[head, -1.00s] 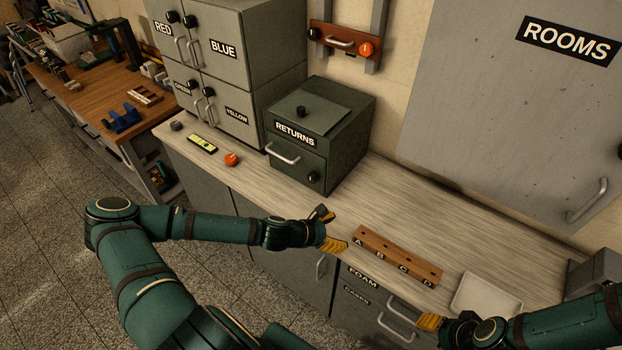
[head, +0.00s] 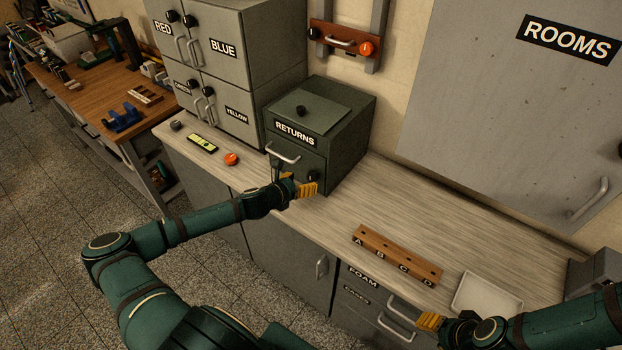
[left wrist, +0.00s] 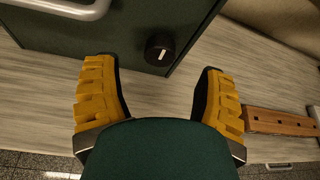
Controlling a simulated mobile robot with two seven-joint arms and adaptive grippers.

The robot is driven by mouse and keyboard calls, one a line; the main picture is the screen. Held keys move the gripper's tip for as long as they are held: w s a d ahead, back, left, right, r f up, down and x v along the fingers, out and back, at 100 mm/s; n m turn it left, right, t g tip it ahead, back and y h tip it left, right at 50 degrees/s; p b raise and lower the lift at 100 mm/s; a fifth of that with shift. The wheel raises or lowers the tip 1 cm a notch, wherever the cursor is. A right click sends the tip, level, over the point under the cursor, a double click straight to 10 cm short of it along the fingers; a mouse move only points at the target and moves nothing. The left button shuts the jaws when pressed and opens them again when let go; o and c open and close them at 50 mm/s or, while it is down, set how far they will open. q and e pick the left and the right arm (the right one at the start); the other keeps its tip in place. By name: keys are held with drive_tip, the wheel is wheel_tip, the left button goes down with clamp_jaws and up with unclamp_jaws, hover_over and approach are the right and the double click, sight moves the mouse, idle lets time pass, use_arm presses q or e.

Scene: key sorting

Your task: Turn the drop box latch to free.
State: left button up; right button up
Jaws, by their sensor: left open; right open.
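The green drop box (head: 345,140) labelled RETURNS stands on the counter, with a bar handle (head: 283,153) on its front. Its latch is a round black knob (head: 312,176) low on the front; the left wrist view shows the knob (left wrist: 160,50) with a white mark standing nearly upright, slightly tilted. My left gripper (head: 298,188) is in front of the knob. In the left wrist view its yellow-padded fingers (left wrist: 160,95) are spread wide and empty, with the knob beyond and between them, not touched. My right gripper (head: 430,321) is open near the counter's front edge, partly out of view.
A wooden rack (head: 397,254) marked A to D and a white tray (head: 487,297) lie to the right on the counter. An orange knob (head: 231,159) and a yellow-green level (head: 202,142) lie left of the box. Grey cabinets (head: 220,80) stand behind them.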

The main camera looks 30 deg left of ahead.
sight(310, 179)
use_arm(q)
drive_tip(key=shift+x, duration=2.6)
drive_tip(key=shift+s, duration=0.1)
drive_tip(key=c, duration=1.2)
